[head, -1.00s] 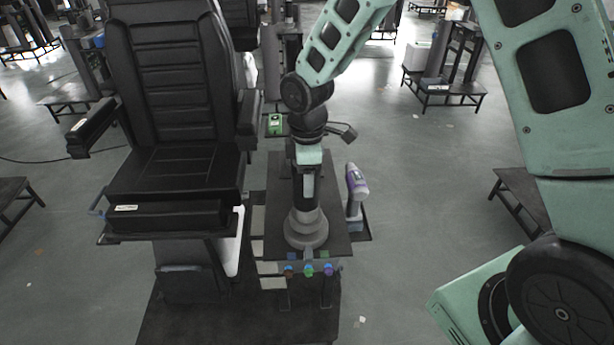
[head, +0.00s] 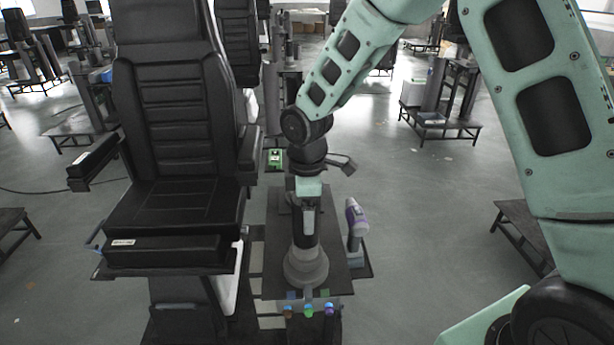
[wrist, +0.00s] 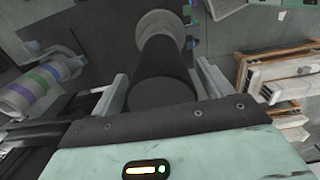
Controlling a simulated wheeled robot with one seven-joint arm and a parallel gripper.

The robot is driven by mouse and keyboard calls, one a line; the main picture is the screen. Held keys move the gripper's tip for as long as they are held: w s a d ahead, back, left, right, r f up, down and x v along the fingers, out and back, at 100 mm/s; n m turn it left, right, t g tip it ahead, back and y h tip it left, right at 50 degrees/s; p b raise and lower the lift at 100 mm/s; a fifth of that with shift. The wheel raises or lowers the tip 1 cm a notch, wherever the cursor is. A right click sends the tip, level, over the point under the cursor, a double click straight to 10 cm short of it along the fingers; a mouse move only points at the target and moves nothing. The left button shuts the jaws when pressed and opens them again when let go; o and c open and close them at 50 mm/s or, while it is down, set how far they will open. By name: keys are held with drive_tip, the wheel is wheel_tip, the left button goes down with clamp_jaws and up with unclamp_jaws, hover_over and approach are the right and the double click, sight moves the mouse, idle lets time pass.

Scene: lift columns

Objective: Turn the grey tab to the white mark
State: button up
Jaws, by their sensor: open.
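A black upright column (wrist: 165,65) stands on a round grey base (head: 306,267) on a dark platform. A narrow grey piece (head: 308,292) juts from the front of that base; it may be the grey tab, but I cannot be sure. I cannot make out the white mark. My gripper (head: 307,212) points down over the column. In the wrist view its two fingers (wrist: 160,85) are open, one on each side of the column's black top, with gaps visible. The grey base (wrist: 165,27) shows beyond them.
A black seat (head: 175,210) stands close on the left. Open floor lies to the right.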

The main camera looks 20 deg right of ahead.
wheel_tip(320, 180, up, 16)
drive_tip(key=b, duration=0.3)
drive_tip(key=shift+r, duration=0.15)
